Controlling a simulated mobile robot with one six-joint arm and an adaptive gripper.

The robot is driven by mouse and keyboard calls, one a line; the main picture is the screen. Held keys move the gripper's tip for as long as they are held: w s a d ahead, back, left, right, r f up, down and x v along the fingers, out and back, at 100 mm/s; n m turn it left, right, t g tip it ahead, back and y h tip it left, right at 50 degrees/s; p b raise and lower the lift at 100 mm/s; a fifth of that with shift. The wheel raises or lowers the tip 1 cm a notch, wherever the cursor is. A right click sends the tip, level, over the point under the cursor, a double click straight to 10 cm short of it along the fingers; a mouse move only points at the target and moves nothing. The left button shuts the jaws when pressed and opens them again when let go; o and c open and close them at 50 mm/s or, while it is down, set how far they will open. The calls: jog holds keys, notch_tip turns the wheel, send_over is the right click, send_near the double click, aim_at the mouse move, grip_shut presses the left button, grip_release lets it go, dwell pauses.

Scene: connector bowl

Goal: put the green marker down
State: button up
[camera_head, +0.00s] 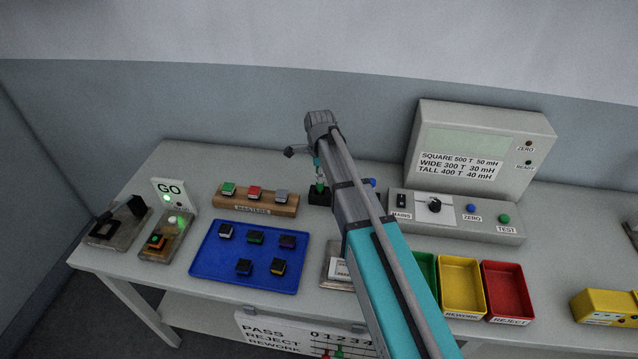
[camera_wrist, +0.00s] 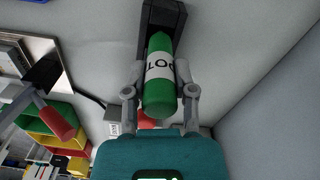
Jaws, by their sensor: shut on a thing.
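The green marker (camera_wrist: 160,95) has a white label with lettering. In the wrist view my gripper (camera_wrist: 160,70) is shut on it, with one finger on each side. Its far end meets the black holder (camera_wrist: 161,20) in that view; I cannot tell whether it is inside or just above. In the head view my gripper (camera_head: 318,168) is over the back middle of the table. A little of the green marker (camera_head: 320,187) shows there, just above the black holder (camera_head: 319,198). My arm hides part of this area.
A wooden block rack (camera_head: 257,208) stands left of the holder, with a blue tray (camera_head: 212,270) in front. The grey tester (camera_head: 455,215) is to the right. A yellow bin (camera_head: 461,285) and a red bin (camera_head: 507,289) stand at the front right; a green bin is partly hidden.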

jog(key=shift+f+b, duration=1.05)
jog(key=shift+f, duration=0.3)
jog(key=shift+f, duration=0.1)
jog(key=o, duration=0.9)
notch_tip(320, 180, up, 12)
jog(key=p, duration=1.2)
